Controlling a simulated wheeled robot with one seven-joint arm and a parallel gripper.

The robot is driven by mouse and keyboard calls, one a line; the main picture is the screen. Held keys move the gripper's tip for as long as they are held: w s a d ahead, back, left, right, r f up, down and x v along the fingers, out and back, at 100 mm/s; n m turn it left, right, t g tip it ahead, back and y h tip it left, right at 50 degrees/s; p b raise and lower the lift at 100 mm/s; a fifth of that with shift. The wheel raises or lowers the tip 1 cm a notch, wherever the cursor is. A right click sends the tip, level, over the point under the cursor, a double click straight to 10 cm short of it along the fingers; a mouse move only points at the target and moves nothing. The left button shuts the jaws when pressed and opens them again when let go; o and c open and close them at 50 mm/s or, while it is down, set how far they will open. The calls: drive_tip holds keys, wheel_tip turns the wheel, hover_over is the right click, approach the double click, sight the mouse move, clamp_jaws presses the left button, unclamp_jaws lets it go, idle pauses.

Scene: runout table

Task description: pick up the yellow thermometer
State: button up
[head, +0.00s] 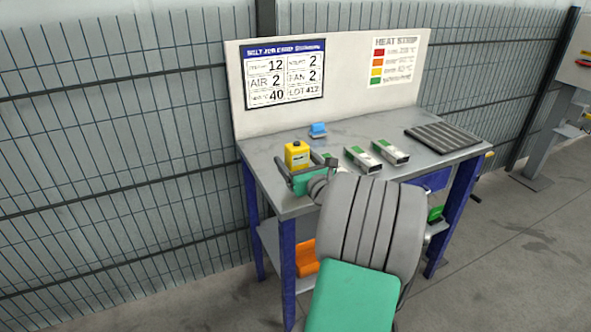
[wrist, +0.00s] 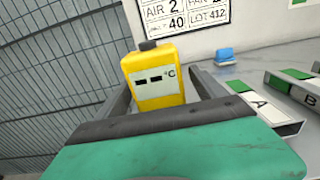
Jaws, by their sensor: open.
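The yellow thermometer (head: 297,154) stands upright near the left end of the grey table (head: 345,131). In the wrist view the thermometer (wrist: 157,78) has a dark cap and a pale display with dashes and °C. My gripper (head: 303,166) is open at the table's left front, close to the thermometer. In the wrist view its two dark fingers reach forward on the left and right of the thermometer, which appears between them. I cannot tell how far the fingertips reach past it. The thermometer's lower part is hidden behind my gripper's body in the wrist view.
Right of the thermometer lie grey-and-green boxes, marked A (wrist: 262,110) and B (wrist: 306,93). A blue item (head: 317,130) sits behind. A ribbed dark mat (head: 442,137) lies at the right end. A white board (head: 345,75) with signs rises along the back.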

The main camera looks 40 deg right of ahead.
drive_tip(key=shift+x, duration=1.2)
drive_tip(key=shift+c, duration=0.4)
drive_tip(key=c, duration=1.4)
